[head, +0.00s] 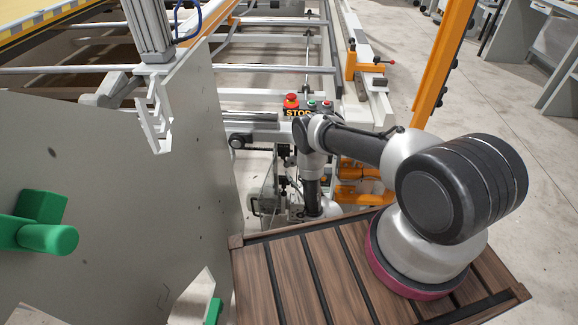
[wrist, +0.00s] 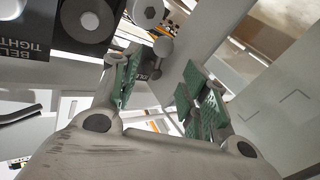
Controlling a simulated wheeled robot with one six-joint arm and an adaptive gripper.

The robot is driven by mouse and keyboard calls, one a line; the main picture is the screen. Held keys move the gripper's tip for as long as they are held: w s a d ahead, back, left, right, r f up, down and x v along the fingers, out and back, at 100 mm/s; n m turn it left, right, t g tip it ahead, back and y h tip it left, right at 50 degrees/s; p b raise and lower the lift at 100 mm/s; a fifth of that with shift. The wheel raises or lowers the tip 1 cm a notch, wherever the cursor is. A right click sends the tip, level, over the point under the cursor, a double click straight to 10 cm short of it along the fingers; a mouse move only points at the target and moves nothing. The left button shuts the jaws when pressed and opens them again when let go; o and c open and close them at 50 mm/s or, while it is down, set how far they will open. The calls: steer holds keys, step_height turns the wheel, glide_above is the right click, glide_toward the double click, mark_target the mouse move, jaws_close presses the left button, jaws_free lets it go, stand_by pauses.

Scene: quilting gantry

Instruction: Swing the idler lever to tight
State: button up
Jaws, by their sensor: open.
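In the wrist view, my gripper (wrist: 160,72) is open, its two green-padded fingers spread apart with nothing held. A grey lever with a round knob (wrist: 163,47), which looks like the idler lever, shows beyond the fingertips, in the gap and nearer the left finger. A dark label with partly hidden lettering is just below it. I cannot tell the lever's exact setting. In the head view, my arm reaches down behind the slatted deck, and the lever cannot be made out there.
A red stop button (head: 291,101) sits on a control box beside my arm. A large grey side plate (head: 110,170) stands at left, with a green handle (head: 48,238) on it. An orange post (head: 443,65) rises at right. Open floor lies beyond it.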

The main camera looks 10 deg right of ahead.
mark_target(287, 164)
steer(key=x, duration=0.6)
steer(key=shift+w+a, duration=0.15)
steer(key=shift+w, duration=0.15)
steer(key=shift+c, duration=0.4)
